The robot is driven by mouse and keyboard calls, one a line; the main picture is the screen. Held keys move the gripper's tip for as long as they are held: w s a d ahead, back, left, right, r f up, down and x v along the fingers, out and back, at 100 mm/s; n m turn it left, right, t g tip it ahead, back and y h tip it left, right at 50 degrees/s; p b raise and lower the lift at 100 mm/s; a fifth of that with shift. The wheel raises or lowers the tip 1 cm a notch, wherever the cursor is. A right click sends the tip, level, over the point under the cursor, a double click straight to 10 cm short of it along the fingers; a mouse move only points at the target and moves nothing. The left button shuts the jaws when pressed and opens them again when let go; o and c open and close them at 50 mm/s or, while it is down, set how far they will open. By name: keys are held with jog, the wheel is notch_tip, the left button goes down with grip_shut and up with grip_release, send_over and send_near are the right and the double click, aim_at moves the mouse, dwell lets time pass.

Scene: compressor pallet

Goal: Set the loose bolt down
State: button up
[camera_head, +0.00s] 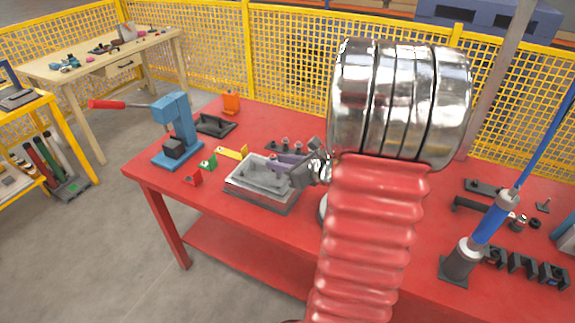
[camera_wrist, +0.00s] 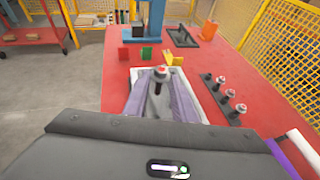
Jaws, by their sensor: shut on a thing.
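My gripper (camera_wrist: 160,86) is shut on a bolt (camera_wrist: 159,74), which shows between the two purple-grey fingers in the wrist view. The bolt has a pale and reddish top and a dark lower part. In the head view my gripper (camera_head: 288,163) is over the grey tray (camera_head: 262,202) on the red table. The bolt cannot be made out there. The tray's pale rim (camera_wrist: 195,73) shows behind the fingers in the wrist view. Its inside is largely hidden by the fingers, and I cannot tell whether the bolt touches it.
A dark strip with several upright bolts (camera_wrist: 226,99) lies right of the tray. Small red (camera_head: 192,178), green (camera_head: 209,162) and yellow (camera_head: 231,152) pieces stand left of and behind the tray. A blue press (camera_head: 174,125) with a red lever is at the table's left end.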

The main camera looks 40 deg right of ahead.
jog(key=w+a+n+y, duration=0.1)
jog(key=w+a, duration=0.2)
jog(key=a, duration=0.7)
jog(key=w+a+f+n+y, duration=0.1)
jog(key=w+a, duration=0.3)
jog(key=a, duration=0.7)
jog(key=w+a+n+y, duration=0.1)
jog(key=w+a, duration=0.3)
jog(key=a, duration=0.6)
jog(key=shift+a+f+g+y, duration=0.25)
jog(key=shift+a+g+y, duration=0.05)
jog(key=shift+a+g, duration=0.1)
jog(key=shift+d, duration=0.1)
